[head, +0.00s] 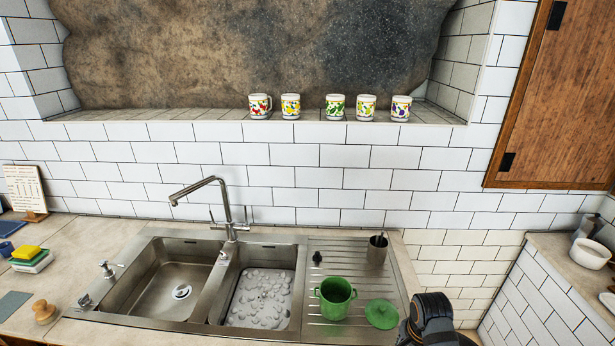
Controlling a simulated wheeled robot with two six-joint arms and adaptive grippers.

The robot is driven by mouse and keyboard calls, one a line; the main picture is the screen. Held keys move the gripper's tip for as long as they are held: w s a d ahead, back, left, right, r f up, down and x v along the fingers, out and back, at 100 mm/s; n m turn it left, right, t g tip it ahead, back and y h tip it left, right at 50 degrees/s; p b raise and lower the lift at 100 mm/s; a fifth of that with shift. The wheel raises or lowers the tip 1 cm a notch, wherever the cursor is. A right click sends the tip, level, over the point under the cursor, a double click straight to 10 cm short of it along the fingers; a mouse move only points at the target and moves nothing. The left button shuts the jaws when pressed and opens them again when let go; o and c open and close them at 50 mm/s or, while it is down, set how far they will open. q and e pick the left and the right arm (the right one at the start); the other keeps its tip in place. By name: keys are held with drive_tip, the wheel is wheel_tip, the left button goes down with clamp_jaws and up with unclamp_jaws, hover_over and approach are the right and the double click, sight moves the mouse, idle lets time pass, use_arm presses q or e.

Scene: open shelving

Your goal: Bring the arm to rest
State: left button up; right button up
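Part of my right arm (432,318) shows as a dark, rounded piece at the bottom edge, right of the sink's drainboard. Its gripper does not show. My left arm and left gripper are not in the head view. Close to the left of the arm piece, a green lid (381,314) lies on the ribbed drainboard (325,257). A green pot (335,298) stands open beside the lid, to its left.
A steel double sink (160,311) with a tall faucet (228,205) fills the middle. A metal cup (377,250) stands at the back of the drainboard. Several patterned mugs (335,107) line the wall ledge. A mortar (590,253) stands on the right counter.

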drive_tip(key=s+a+r+n+t, duration=0.1)
drive_tip(key=s+r+n+t, duration=0.2)
drive_tip(key=s+n, duration=1.15)
wheel_tip(320, 180, down, 30)
drive_tip(key=s+d+g+b, duration=0.2)
drive_tip(key=s+b, duration=0.1)
drive_tip(key=b, duration=0.2)
use_arm(q)
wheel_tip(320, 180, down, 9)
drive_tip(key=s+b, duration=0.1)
drive_tip(key=b, duration=0.3)
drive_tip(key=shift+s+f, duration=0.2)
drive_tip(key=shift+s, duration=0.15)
use_arm(e)
drive_tip(key=s+d+f+m, duration=0.1)
drive_tip(key=s+f, duration=1.7)
drive_tip(key=f, duration=0.3)
drive_tip(key=shift+s+d+g, duration=0.3)
drive_tip(key=shift+g, duration=0.1)
